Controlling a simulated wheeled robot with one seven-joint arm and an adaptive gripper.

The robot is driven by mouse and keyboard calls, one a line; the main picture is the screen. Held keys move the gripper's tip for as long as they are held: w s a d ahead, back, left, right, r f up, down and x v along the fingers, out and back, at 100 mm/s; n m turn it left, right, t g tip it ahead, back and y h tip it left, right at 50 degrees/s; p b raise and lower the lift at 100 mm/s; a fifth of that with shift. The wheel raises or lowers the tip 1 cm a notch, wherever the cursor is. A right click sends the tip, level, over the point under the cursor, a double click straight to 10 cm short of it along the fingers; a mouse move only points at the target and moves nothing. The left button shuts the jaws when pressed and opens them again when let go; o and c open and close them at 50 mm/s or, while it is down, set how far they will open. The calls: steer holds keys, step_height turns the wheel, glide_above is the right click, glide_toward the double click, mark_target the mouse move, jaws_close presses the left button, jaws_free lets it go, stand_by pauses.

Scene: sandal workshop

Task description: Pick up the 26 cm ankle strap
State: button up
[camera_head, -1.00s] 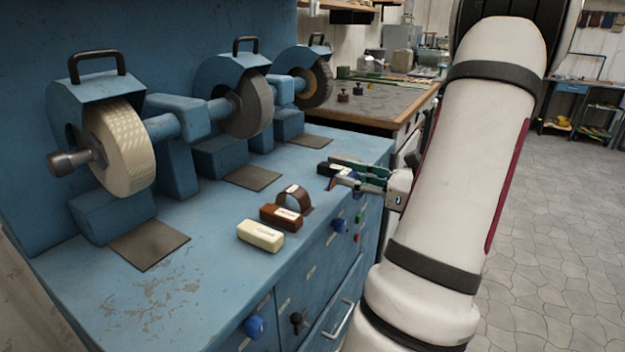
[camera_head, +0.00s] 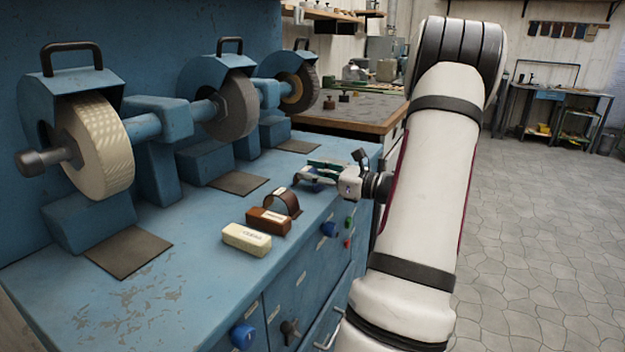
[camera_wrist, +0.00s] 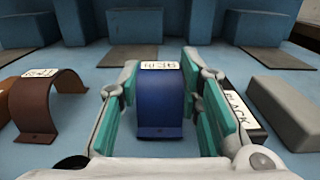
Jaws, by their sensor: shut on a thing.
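A dark blue strap (camera_wrist: 161,100), an arched band with a small white label on top, stands on the bench in the middle of the wrist view. The label is upside down and too small to read surely. My gripper (camera_wrist: 163,105) is shut on this strap, with one teal pad on each side of it. In the head view my gripper (camera_head: 322,173) is low over the bench's front edge, and its fingers mostly hide the strap. A brown arched strap (camera_wrist: 48,100) with a label stands to the left; it also shows in the head view (camera_head: 284,202).
A brown block (camera_head: 268,221) and a cream block (camera_head: 246,238) lie beside the brown strap. Right of my gripper are a block labelled BLACK (camera_wrist: 237,118) and a grey block (camera_wrist: 287,112). Grinding wheels (camera_head: 90,145) stand behind. The bench's left front is clear.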

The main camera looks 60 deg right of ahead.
steer(key=shift+f, duration=0.3)
steer(key=shift+f, duration=0.1)
steer(key=o, duration=0.6)
